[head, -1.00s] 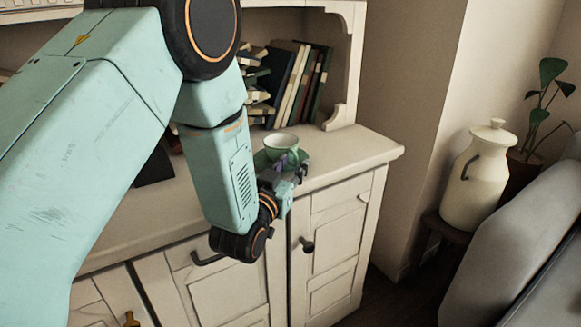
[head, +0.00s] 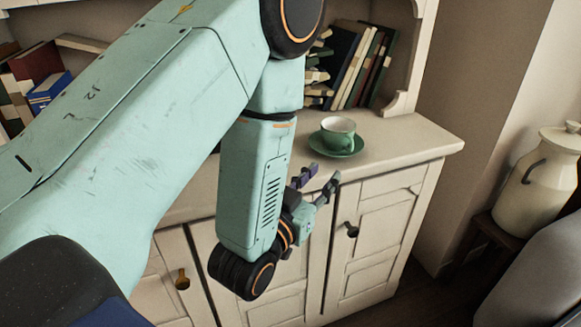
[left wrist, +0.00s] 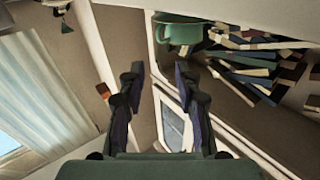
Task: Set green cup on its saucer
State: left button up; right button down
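The green cup (head: 338,129), pale inside, sits upright on its green saucer (head: 349,146) on the cabinet top, near the front edge. In the left wrist view the cup (left wrist: 181,32) shows at the top, beyond the fingers. My left gripper (head: 323,174) is in front of the cabinet, below and to the left of the saucer, apart from both cup and saucer. Its two fingers are spread with nothing between them, which also shows in the left wrist view (left wrist: 156,75). My right gripper is not in view.
The cream cabinet (head: 395,155) has free room on its top right of the saucer. Books (head: 362,68) stand behind the cup. A white milk can (head: 540,185) stands on a dark stool at the right. My left arm hides much of the cabinet's left part.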

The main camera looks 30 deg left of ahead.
pick_arm(q)
jog(key=s+a+f+g, duration=0.1)
jog(key=s+f+g, duration=0.35)
jog(key=f, duration=0.55)
jog(key=s+f+g, duration=0.4)
jog(key=s+f, duration=0.1)
jog(key=f, duration=0.4)
jog(key=s+f+g, duration=0.5)
jog(key=s, duration=0.5)
jog(key=s+f+n+g, duration=0.1)
jog(key=s+f+g, duration=0.4)
jog(key=s, duration=0.5)
jog(key=shift+s+a+f, duration=0.2)
jog(key=shift+s+f, duration=0.2)
jog(key=shift+f, duration=0.1)
jog(key=shift+y, duration=0.3)
jog(key=shift+r+p, duration=1.25)
jog(key=shift+r, duration=0.05)
